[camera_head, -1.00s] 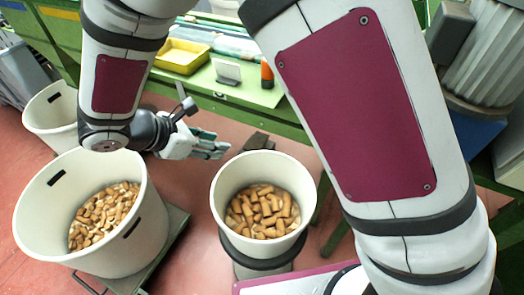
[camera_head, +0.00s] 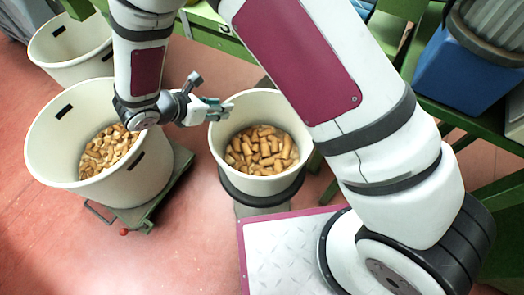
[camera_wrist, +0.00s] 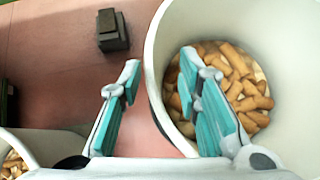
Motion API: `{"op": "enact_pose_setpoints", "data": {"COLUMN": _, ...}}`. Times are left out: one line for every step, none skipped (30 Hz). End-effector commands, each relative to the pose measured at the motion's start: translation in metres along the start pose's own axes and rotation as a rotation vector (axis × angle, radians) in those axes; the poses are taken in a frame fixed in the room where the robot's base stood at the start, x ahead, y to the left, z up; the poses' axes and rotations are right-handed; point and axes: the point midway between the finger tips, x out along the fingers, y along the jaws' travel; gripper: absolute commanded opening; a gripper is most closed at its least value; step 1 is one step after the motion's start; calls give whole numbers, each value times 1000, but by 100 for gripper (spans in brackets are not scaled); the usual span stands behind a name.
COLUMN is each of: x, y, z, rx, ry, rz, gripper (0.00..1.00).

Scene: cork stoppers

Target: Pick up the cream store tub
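A round cream tub (camera_head: 258,187) holding brown cork stoppers (camera_head: 262,150) stands upright on a dark ring-topped stand, in the middle of the head view. It also fills the right of the wrist view (camera_wrist: 285,60). My gripper (camera_head: 225,108) is at its upper left rim in the head view. In the wrist view my gripper (camera_wrist: 160,70) is open and empty, its teal-padded fingers apart. One finger shows over the floor outside the tub, the other in front of its corks. The rim passes between them; I cannot tell how deep they reach or whether they touch.
A larger cream tub (camera_head: 135,185) with dark handle slots and corks sits on a green trolley (camera_head: 165,195) at left. Another cream tub (camera_head: 70,65) stands behind it. A dark block (camera_wrist: 113,30) lies beyond. Red floor (camera_head: 190,250) is clear in front.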

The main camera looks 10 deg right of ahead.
Motion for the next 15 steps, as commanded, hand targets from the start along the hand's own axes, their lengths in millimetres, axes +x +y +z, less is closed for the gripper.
{"op": "enact_pose_setpoints", "data": {"x": 4, "y": 0, "z": 0, "rx": 1, "ry": 0, "rz": -2, "gripper": 31}}
{"op": "enact_pose_setpoints", "data": {"x": 7, "y": 1, "z": 0, "rx": 1, "ry": 0, "rz": -3, "gripper": 31}}
{"op": "enact_pose_setpoints", "data": {"x": 12, "y": 2, "z": 0, "rx": 1, "ry": 0, "rz": -3, "gripper": 31}}
{"op": "enact_pose_setpoints", "data": {"x": 16, "y": 2, "z": 1, "rx": 2, "ry": 0, "rz": -3, "gripper": 31}}
{"op": "enact_pose_setpoints", "data": {"x": 21, "y": 3, "z": 1, "rx": 2, "ry": 0, "rz": -4, "gripper": 31}}
{"op": "enact_pose_setpoints", "data": {"x": 28, "y": 4, "z": 1, "rx": 2, "ry": 0, "rz": -4, "gripper": 31}}
{"op": "enact_pose_setpoints", "data": {"x": 32, "y": 5, "z": 1, "rx": 2, "ry": 0, "rz": -4, "gripper": 31}}
{"op": "enact_pose_setpoints", "data": {"x": 36, "y": 5, "z": 1, "rx": 2, "ry": 0, "rz": -4, "gripper": 31}}
{"op": "enact_pose_setpoints", "data": {"x": 40, "y": 5, "z": 1, "rx": 1, "ry": -1, "rz": -2, "gripper": 31}}
{"op": "enact_pose_setpoints", "data": {"x": 44, "y": 5, "z": 1, "rx": 1, "ry": -1, "rz": -2, "gripper": 31}}
{"op": "enact_pose_setpoints", "data": {"x": 46, "y": 5, "z": 1, "rx": 1, "ry": 0, "rz": -3, "gripper": 31}}
{"op": "enact_pose_setpoints", "data": {"x": 49, "y": 5, "z": 1, "rx": 1, "ry": 0, "rz": -2, "gripper": 31}}
{"op": "enact_pose_setpoints", "data": {"x": 50, "y": 5, "z": 1, "rx": 1, "ry": 0, "rz": -1, "gripper": 31}}
{"op": "enact_pose_setpoints", "data": {"x": 51, "y": 6, "z": 1, "rx": 1, "ry": 0, "rz": 0, "gripper": 31}}
{"op": "enact_pose_setpoints", "data": {"x": 52, "y": 6, "z": 1, "rx": 1, "ry": 0, "rz": 0, "gripper": 31}}
